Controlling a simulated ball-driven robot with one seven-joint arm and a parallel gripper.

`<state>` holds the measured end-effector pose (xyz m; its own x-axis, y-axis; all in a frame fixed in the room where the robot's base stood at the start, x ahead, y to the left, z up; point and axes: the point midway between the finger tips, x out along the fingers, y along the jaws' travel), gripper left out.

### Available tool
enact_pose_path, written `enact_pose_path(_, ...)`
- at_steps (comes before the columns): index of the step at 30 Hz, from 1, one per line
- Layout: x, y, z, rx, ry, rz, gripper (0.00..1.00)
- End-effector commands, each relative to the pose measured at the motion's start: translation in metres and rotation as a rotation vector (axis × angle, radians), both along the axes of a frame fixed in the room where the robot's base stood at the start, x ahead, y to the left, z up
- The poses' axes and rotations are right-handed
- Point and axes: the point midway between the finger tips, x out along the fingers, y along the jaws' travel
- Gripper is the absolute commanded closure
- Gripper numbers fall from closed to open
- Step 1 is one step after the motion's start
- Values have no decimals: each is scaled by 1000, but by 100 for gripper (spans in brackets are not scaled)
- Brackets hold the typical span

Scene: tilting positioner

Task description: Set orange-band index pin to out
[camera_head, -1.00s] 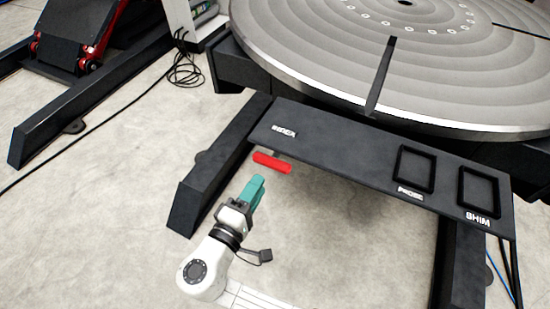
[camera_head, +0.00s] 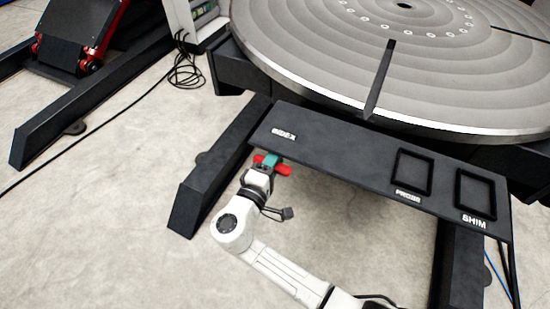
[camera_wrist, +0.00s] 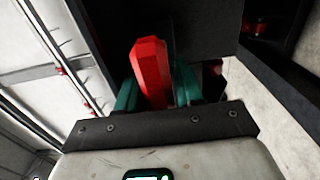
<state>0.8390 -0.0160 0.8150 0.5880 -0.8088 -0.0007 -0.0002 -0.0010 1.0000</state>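The index pin shows as a red bar handle (camera_head: 283,169) at the front edge of the dark panel, below the INDEX label (camera_head: 284,134). I see no orange band on it. My gripper (camera_head: 269,160) has teal fingers and is at the middle of the bar, with red showing on both sides. In the wrist view, the red handle (camera_wrist: 152,72) stands between the two teal fingers of my gripper (camera_wrist: 155,88). The fingers lie close along its sides. I cannot tell whether they press on it. The pin's shaft is hidden.
Dark legs (camera_head: 205,185) flank the panel. Open floor (camera_head: 120,220) lies to the left.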

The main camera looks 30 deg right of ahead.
Motion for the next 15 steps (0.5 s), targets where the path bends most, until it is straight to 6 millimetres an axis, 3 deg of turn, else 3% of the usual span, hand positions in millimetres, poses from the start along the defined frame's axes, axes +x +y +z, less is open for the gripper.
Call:
enact_pose_path(3,0,0,0,0,0,0,64)
enact_pose_path(15,0,0,0,0,1,0,100)
